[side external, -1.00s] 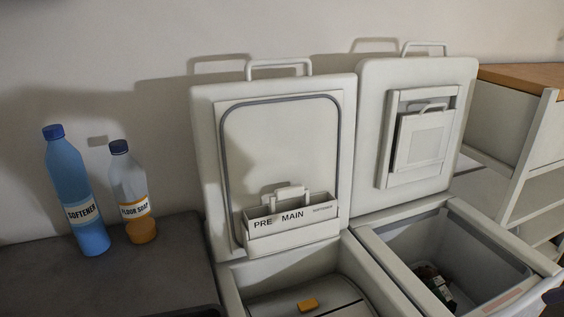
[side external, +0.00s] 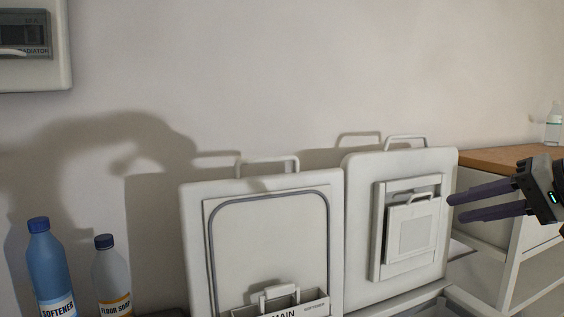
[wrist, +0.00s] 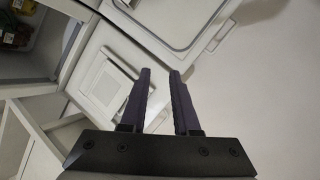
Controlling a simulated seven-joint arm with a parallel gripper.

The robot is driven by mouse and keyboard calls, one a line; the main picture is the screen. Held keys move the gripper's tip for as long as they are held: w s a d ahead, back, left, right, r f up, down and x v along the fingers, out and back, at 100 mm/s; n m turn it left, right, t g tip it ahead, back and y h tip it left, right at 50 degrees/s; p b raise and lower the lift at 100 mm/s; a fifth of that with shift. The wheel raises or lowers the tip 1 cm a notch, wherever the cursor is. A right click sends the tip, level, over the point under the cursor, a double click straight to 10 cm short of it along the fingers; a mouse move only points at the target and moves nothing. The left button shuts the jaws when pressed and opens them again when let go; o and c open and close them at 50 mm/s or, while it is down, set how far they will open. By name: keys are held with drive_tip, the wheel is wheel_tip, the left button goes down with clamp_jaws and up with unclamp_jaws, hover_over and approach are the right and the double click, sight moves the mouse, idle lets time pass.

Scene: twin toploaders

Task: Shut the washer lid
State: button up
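The left toploader's lid (side external: 263,192) stands open and upright against the wall. It has a wire handle (side external: 268,163) on top, a grey seal loop and a compartment box (side external: 318,307) partly reading "MAIN", which suggests the washer. Its tub is outside the current side view. The right toploader's lid (side external: 362,230) also stands open, with a framed panel (side external: 413,235). My gripper (side external: 455,208) is at the right, near the right lid's edge, fingers apart and empty. In the wrist view my gripper (wrist: 160,70) shows a clear gap; the framed panel (wrist: 100,78) lies left of it, the seal-looped lid above.
A softener bottle (side external: 45,265) and a floor soap bottle (side external: 110,275) stand at the lower left. A wooden-topped shelf unit (side external: 495,158) is at the right, with a clear bottle (side external: 554,125) on it. A wall box (side external: 30,75) hangs upper left.

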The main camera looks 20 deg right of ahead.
drive_tip(key=w+a+r+m+t+y, duration=0.1)
drive_tip(key=w+a+r+m, duration=0.1)
drive_tip(key=w+a+r, duration=0.45)
drive_tip(key=w+a+r+m+t+y, duration=0.1)
drive_tip(key=w+r+m+t, duration=0.2)
drive_tip(key=w, duration=0.6)
drive_tip(key=g+y, duration=0.1)
drive_tip(key=g, duration=0.1)
approach(271, 160)
drive_tip(key=shift+n+y, duration=0.3)
drive_tip(key=x, duration=1)
drive_tip(key=shift+w+f, duration=0.15)
drive_tip(key=shift+w, duration=0.15)
drive_tip(key=shift+d, duration=0.1)
drive_tip(key=shift+c, duration=0.3)
clamp_jaws()
